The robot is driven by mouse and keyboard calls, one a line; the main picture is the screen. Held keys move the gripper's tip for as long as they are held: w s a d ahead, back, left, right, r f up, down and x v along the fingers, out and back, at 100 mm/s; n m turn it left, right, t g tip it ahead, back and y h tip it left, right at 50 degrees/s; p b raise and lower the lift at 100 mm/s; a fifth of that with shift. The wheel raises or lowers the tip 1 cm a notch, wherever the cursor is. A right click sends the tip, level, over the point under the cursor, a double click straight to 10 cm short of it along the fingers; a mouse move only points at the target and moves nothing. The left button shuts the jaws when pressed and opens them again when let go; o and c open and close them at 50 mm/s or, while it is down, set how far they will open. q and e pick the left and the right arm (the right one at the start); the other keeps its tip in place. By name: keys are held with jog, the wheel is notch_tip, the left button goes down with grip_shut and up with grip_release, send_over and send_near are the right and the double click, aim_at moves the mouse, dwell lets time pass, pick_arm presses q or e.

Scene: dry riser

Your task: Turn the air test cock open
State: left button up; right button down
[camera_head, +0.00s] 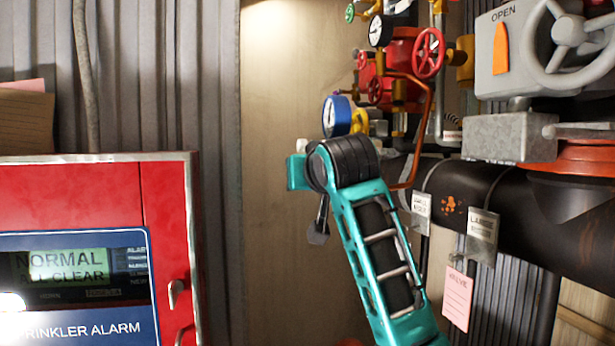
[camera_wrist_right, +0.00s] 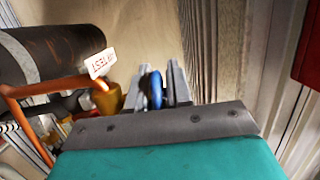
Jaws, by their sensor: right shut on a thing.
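In the right wrist view, my right gripper (camera_wrist_right: 160,78) has its two grey fingers shut on a blue handle (camera_wrist_right: 155,92), seen nearly edge-on. A brass fitting (camera_wrist_right: 113,98) and a white tag ending in "TEST" (camera_wrist_right: 101,63) are just left of it, so the handle appears to be the air test cock's. In the head view my teal right arm (camera_head: 385,250) reaches up from the bottom, and its dark wrist hides the fingers and the handle. How far the cock is turned cannot be told. My left gripper is not in view.
A blue-rimmed gauge (camera_head: 337,116) is just above my wrist. A copper tube (camera_head: 419,130) curves close to its right. The dark pipe (camera_head: 505,210) and large handwheel valve (camera_head: 570,45) crowd the right. The red alarm panel (camera_head: 168,205) is left.

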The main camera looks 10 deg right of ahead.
jog(key=shift+f, duration=0.1)
dwell(0.3)
jog(key=c, duration=1.4)
grip_release()
jog(key=shift+s, duration=0.1)
jog(key=b+v, duration=0.1)
jog(key=v, duration=1.1)
jog(key=shift+s+r+b, duration=0.25)
jog(key=shift+s+b, duration=0.1)
jog(key=shift+s, duration=0.05)
